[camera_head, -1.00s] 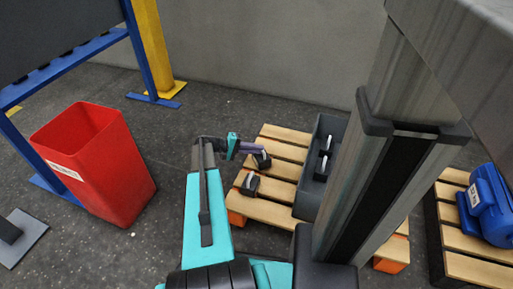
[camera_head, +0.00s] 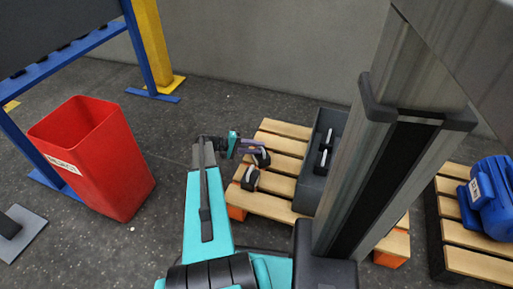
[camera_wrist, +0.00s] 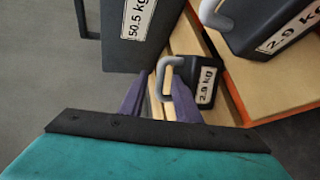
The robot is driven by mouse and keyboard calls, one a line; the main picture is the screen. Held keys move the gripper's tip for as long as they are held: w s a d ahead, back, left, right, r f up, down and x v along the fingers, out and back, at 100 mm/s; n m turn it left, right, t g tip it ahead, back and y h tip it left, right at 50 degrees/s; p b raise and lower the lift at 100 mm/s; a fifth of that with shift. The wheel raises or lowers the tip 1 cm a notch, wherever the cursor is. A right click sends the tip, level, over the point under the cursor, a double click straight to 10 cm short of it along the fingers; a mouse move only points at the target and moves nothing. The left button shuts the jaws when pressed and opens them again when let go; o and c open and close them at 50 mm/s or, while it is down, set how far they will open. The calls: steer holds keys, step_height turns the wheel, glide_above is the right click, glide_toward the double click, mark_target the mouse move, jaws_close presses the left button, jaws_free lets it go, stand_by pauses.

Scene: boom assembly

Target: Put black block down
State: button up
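A black block marked 2.9 kg (camera_wrist: 205,86), with a grey handle, is just ahead of my gripper (camera_wrist: 165,92) in the wrist view. The purple fingers are apart, with pallet slats showing between them. The handle is at the fingertips; I cannot tell whether it touches them. In the head view my gripper (camera_head: 250,146) is low over the pallet (camera_head: 280,143), beside this block (camera_head: 262,158). A second black block (camera_head: 250,179) stands on the pallet nearer the camera and shows at the top right of the wrist view (camera_wrist: 262,38).
A dark grey bin (camera_head: 311,184) on the pallet holds blocks with pale handles; its 50.5 kg label side (camera_wrist: 125,55) shows in the wrist view. A red bin (camera_head: 105,165) stands left. A blue motor (camera_head: 489,197) is on another pallet at right. My column hides part of the pallet.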

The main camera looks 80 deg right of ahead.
steer(key=shift+r, duration=0.1)
steer(key=p+v, duration=0.4)
steer(key=v, duration=0.8)
stand_by(0.9)
